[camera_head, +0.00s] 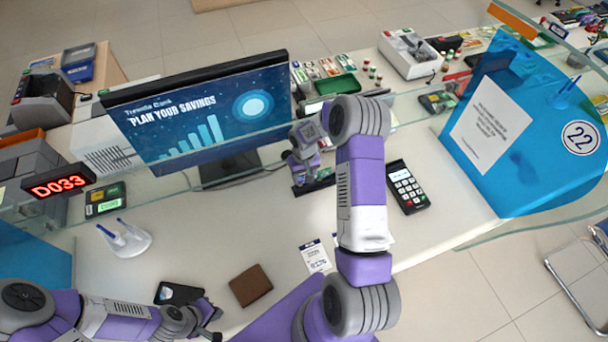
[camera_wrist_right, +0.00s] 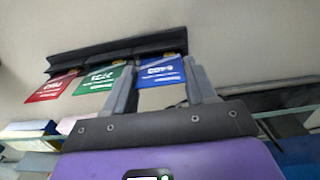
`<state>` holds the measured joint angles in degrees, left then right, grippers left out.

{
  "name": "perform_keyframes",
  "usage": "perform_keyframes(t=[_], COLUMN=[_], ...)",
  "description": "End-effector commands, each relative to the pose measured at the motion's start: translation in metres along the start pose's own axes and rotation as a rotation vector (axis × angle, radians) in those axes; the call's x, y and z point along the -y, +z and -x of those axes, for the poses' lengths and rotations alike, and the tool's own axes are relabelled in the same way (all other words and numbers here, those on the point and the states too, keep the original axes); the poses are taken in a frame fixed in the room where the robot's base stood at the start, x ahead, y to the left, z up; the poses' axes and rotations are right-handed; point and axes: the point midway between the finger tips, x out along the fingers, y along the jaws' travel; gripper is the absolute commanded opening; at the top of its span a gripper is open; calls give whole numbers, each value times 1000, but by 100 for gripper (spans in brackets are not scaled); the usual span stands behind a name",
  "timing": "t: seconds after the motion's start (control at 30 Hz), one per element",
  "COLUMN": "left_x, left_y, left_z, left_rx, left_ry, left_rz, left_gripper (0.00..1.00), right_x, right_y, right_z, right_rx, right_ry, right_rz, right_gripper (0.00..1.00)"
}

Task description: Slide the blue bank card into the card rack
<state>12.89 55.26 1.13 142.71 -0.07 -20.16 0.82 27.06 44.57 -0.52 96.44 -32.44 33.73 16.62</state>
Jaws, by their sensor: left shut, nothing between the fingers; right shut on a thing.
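The card rack (camera_wrist_right: 115,56) is a long black holder in the right wrist view, with a red card (camera_wrist_right: 52,87) at left and a green card (camera_wrist_right: 98,79) in the middle. The blue bank card (camera_wrist_right: 160,71) is at the rack's right end. My right gripper (camera_wrist_right: 157,78) is shut on the blue card, one finger at each side edge. The card's far edge meets the rack; how deep it sits is hidden. In the head view the rack (camera_head: 314,186) stands on the counter, partly covered by my right arm. My left gripper (camera_head: 213,325) is shut and empty at the counter's front.
A card terminal (camera_head: 407,187) stands right of my right arm. A brown wallet (camera_head: 250,285), a paper slip (camera_head: 315,257) and a pen stand (camera_head: 126,240) lie nearer the front. A monitor (camera_head: 205,110) and a glass screen stand behind. The counter between monitor and wallet is clear.

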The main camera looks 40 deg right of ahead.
Motion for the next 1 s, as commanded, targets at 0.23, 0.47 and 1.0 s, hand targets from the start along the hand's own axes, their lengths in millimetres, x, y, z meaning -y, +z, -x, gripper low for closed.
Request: perform_keyframes(t=[0.23,0.47,1.0], left_x=[0,0,-4], left_y=[0,0,0], left_z=[0,0,11], left_rx=[0,0,0], left_ry=[0,0,0], left_rz=[0,0,0], left_gripper=[0,0,0], right_x=[0,0,0], right_y=[0,0,0], right_z=[0,0,20], right_rx=[0,0,0], right_ry=[0,0,0], right_rz=[0,0,0], right_gripper=[71,85,85])
